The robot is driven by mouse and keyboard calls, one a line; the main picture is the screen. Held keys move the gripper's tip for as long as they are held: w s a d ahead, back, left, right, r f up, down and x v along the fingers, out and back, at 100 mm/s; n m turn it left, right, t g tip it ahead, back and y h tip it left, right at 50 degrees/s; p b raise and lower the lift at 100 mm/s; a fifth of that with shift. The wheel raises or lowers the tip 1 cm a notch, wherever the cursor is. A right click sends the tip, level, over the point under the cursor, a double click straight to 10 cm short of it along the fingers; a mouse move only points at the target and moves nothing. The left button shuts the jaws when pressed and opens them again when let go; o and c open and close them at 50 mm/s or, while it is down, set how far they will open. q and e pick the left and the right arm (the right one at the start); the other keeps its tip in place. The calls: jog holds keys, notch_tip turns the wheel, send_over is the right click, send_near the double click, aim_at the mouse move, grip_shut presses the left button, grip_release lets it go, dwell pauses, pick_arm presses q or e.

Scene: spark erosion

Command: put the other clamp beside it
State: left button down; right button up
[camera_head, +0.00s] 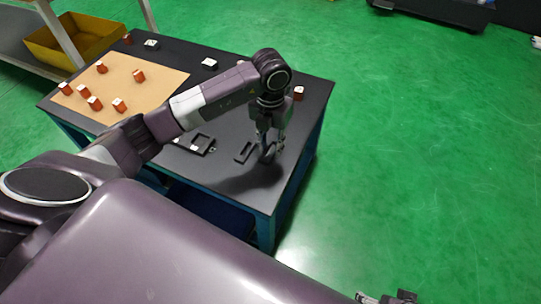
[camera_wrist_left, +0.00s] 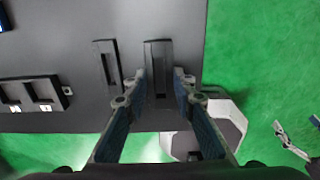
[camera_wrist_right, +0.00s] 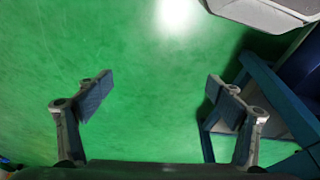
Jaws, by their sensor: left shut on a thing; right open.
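One dark clamp (camera_head: 244,152), a narrow slotted bar, lies on the black table top (camera_head: 222,174); it also shows in the left wrist view (camera_wrist_left: 108,66). My left gripper (camera_head: 269,150) is to its right, pointing down low over the table near the right edge. It is shut on the other dark clamp (camera_wrist_left: 158,62), which lies roughly parallel to the first with a small gap between them. I cannot tell whether the held clamp touches the table. My right gripper (camera_wrist_right: 157,92) is open and empty over the green floor, away from the table.
A dark holder with two compartments (camera_wrist_left: 32,79) is left of the clamps. A tan board (camera_head: 150,91) at the back left carries several red-brown blocks with white tops. Small black items lie along the back. A yellow bin (camera_head: 82,42) stands on a shelf behind.

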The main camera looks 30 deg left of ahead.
pick_arm(q)
notch_tip(320, 180, down, 4)
jog(key=shift+b, duration=0.35)
jog(key=shift+f, duration=0.3)
pick_arm(e)
jog(key=v, duration=0.3)
jog(key=shift+w+r, duration=0.15)
jog(key=shift+w, duration=0.1)
pick_arm(q)
jog(key=shift+f, duration=0.1)
jog(key=c, duration=1.6)
grip_release()
pick_arm(e)
jog(key=shift+r, duration=0.2)
